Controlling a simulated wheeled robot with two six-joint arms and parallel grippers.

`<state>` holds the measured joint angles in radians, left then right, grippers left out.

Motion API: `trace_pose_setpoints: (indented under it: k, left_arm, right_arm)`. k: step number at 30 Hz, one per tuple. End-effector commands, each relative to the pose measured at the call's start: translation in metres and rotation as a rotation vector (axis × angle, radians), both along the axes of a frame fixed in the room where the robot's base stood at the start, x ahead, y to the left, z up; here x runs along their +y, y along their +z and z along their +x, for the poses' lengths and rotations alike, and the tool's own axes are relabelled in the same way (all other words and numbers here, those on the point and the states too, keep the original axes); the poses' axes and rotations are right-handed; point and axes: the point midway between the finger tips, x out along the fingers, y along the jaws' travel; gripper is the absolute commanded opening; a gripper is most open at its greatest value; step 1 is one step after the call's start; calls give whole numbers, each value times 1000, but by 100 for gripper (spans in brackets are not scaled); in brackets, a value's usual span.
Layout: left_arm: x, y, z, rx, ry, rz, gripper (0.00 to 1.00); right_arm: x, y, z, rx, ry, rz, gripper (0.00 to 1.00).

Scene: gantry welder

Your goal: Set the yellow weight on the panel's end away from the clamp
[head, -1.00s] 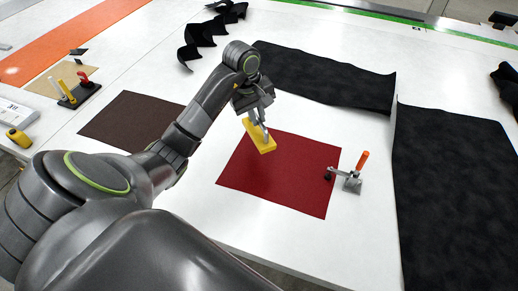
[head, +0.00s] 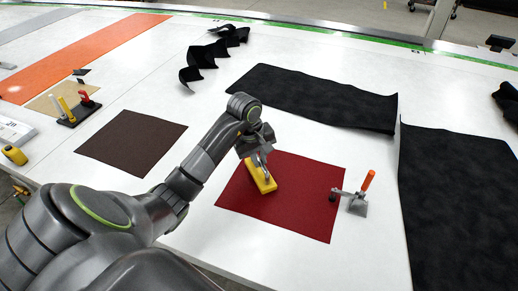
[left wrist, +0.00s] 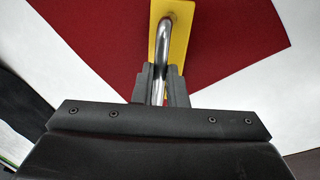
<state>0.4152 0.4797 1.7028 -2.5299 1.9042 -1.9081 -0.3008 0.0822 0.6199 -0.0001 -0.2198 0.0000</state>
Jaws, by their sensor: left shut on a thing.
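The yellow weight (head: 260,181) is a flat block with a metal loop handle. My left gripper (head: 262,158) is shut on that handle. The weight is over the left part of the dark red panel (head: 300,205); I cannot tell whether it touches the panel. In the left wrist view, the weight (left wrist: 178,45) and its handle show between my left gripper's fingers (left wrist: 158,78), with the red panel (left wrist: 105,40) around it. The clamp (head: 356,203), with an orange handle, is at the panel's right edge, its arm reaching over it. My right gripper is not in view.
A brown square sheet (head: 132,142) lies to the left. Black sheets (head: 315,98) lie behind and to the right (head: 455,195). A small tool stand (head: 78,110) and a yellow tape measure (head: 14,155) are at the far left. White table shows between them.

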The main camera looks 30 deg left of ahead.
Motion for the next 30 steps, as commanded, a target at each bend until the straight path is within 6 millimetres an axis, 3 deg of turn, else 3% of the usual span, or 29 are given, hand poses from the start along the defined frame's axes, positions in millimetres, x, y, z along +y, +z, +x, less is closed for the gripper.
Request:
trace_pose_setpoints:
  k: [11,30]
  left_arm:
    - [0,-9,1,-6,-2,3,0]
    - [0,-23,-1,2,-1,2,0]
  right_arm:
    - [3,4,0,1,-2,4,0]
    - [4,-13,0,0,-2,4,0]
